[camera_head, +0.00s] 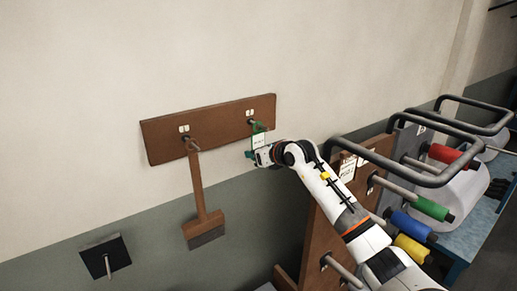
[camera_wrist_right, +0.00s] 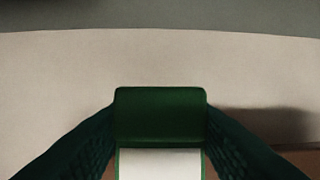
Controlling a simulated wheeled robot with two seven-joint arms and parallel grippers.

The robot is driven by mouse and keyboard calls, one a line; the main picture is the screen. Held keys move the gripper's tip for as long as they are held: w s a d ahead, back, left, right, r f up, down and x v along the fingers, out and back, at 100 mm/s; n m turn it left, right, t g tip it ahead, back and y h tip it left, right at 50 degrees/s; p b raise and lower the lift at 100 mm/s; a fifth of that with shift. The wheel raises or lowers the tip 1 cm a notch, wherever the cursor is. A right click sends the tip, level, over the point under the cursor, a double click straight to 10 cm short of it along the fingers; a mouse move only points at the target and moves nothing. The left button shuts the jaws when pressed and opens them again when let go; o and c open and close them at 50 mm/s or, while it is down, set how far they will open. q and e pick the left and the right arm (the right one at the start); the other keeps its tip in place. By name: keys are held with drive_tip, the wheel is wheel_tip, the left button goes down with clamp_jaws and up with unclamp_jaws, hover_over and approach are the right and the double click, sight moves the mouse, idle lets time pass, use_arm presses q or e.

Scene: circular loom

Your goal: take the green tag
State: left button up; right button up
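The green tag (camera_head: 258,140) hangs by a green loop at the right peg of a brown wall board (camera_head: 210,128). It has a white label face with green edges. My right gripper (camera_head: 255,153) is at the tag's lower part, with the arm reaching in from the right. In the right wrist view the tag (camera_wrist_right: 160,115) stands between the two dark fingers, which meet its left and right edges. The gripper looks shut on it. My left gripper is not in view.
A wooden brush (camera_head: 201,205) hangs from the board's left peg. A dark plate with a peg (camera_head: 106,258) is on the wall at lower left. At right stands a loom frame with dark bars (camera_head: 405,160) and coloured spools (camera_head: 411,226), close beside my right arm.

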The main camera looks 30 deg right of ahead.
drive_tip(key=shift+c, duration=1)
drive_tip(key=shift+s+d+r, duration=0.1)
drive_tip(key=shift+s, duration=0.15)
drive_tip(key=s, duration=0.6)
drive_tip(key=shift+s+d+r, duration=0.15)
drive_tip(key=shift+d+r, duration=0.25)
drive_tip(key=shift+r, duration=0.05)
